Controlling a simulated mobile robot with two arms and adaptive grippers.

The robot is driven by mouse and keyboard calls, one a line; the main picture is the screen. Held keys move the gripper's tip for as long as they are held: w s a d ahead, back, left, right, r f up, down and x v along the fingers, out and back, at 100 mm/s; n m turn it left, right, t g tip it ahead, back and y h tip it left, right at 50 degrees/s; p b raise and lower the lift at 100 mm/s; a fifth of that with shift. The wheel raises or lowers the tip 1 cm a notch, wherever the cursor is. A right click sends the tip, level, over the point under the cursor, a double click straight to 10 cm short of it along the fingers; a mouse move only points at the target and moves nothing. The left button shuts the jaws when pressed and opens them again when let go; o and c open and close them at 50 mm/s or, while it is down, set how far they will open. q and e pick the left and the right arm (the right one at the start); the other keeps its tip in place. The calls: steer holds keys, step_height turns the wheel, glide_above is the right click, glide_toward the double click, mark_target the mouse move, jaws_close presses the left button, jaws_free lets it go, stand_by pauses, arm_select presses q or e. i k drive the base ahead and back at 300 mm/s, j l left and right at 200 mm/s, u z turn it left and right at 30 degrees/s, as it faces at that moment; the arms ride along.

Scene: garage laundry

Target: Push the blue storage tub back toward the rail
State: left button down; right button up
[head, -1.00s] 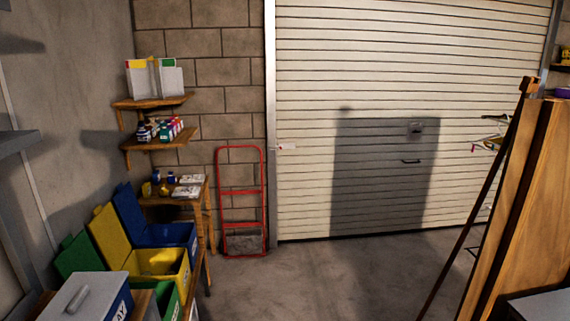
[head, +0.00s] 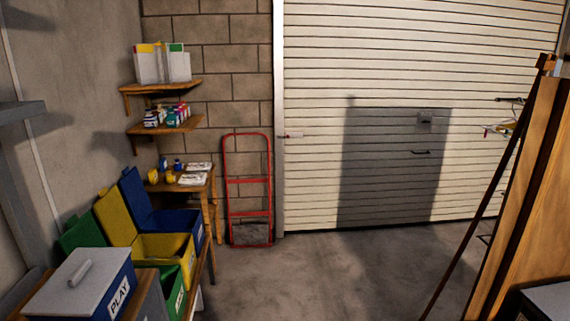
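Two blue containers show in the head view, and I cannot tell which one is the blue storage tub. One is a blue box (head: 117,292) with a grey lid and a white "PLAY" label at the lower left, cut by the frame edge. The other is an open blue bin (head: 193,226) with its lid raised, behind the yellow bin (head: 165,246) and green bin (head: 172,290) on a wooden bench. I cannot make out a rail for certain. Neither of my grippers is in view.
A red hand truck (head: 248,213) stands against the block wall. A small wooden table (head: 211,181) with bottles is behind the bins. A tall wooden piece (head: 520,220) stands at the right. The concrete floor (head: 310,280) in the middle is clear to the roller door (head: 390,80).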

mark_target(112, 306)
steer(key=u, duration=1.3)
